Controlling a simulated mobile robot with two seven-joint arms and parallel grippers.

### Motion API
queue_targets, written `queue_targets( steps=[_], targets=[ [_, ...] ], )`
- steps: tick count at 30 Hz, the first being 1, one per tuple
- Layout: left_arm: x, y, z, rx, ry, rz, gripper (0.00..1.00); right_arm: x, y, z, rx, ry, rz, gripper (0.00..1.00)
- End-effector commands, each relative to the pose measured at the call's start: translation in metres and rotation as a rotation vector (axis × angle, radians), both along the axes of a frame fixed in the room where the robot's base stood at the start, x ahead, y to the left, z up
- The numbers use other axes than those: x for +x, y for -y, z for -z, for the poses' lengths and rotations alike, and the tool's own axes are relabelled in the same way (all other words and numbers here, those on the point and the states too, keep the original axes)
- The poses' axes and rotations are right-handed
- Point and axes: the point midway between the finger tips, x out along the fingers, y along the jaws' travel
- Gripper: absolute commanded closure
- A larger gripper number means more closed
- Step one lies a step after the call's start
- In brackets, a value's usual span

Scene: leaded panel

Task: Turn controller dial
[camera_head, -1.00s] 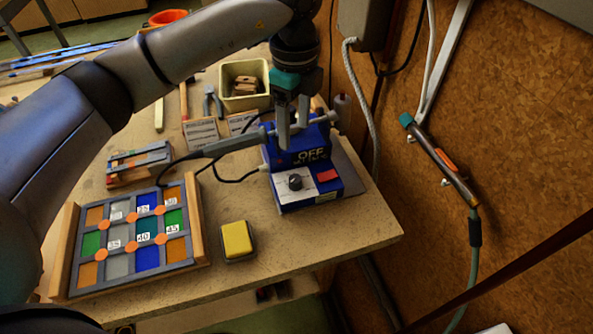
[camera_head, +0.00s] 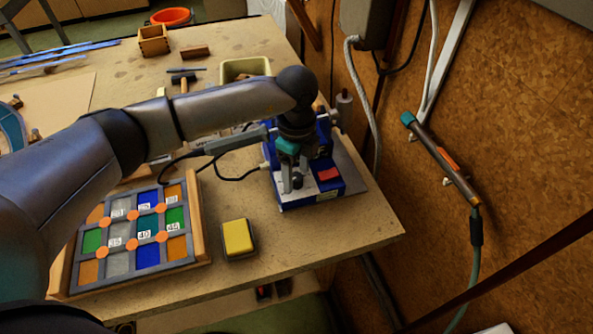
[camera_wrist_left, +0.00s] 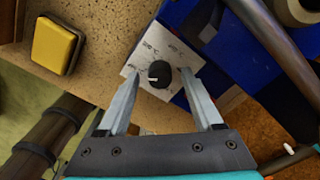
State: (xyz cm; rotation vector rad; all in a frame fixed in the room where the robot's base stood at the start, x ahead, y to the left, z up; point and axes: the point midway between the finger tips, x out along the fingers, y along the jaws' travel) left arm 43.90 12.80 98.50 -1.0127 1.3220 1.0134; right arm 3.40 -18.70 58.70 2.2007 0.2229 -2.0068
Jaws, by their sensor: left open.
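The blue controller (camera_head: 325,190) stands near the table's right edge, with a red switch (camera_head: 328,174) on its front. Its black dial (camera_wrist_left: 159,74) sits on a white marked plate (camera_wrist_left: 180,52) in the left wrist view, with a white pointer line. My left gripper (camera_head: 293,187) is over the controller's front in the head view and hides most of the dial and plate. In the wrist view my left gripper (camera_wrist_left: 158,84) is open, its fingers on either side of the dial. I cannot tell whether they touch it. My right gripper is not in view.
A yellow sponge (camera_head: 237,238) in a dark tray lies left of the controller. The leaded panel (camera_head: 118,260) in its wooden frame lies further left. A soldering iron (camera_head: 235,140) with a cable rests behind. The cork wall (camera_head: 510,130) is at the right.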

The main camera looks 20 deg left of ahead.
Motion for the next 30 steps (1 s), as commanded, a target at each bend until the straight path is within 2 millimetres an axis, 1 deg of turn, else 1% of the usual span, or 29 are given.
queue_targets(
  steps=[3, 18, 21, 30],
  targets=[
    [-0.0001, 0.0002, -0.0001, 0.0, 0.0, 0.0, 0.34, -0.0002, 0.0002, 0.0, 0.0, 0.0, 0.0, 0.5],
    [-0.0001, 0.0002, -0.0004, 0.0, 0.0, 0.0, 0.9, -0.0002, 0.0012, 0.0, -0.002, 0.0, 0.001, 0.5],
    [0.0, 0.0001, -0.0005, 0.0, 0.0, 0.0, 1.0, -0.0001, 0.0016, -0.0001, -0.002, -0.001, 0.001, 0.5],
    [0.0, 0.0, -0.0006, 0.0, 0.0, 0.004, 1.0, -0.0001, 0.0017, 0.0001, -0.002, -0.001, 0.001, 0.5]
  ],
)
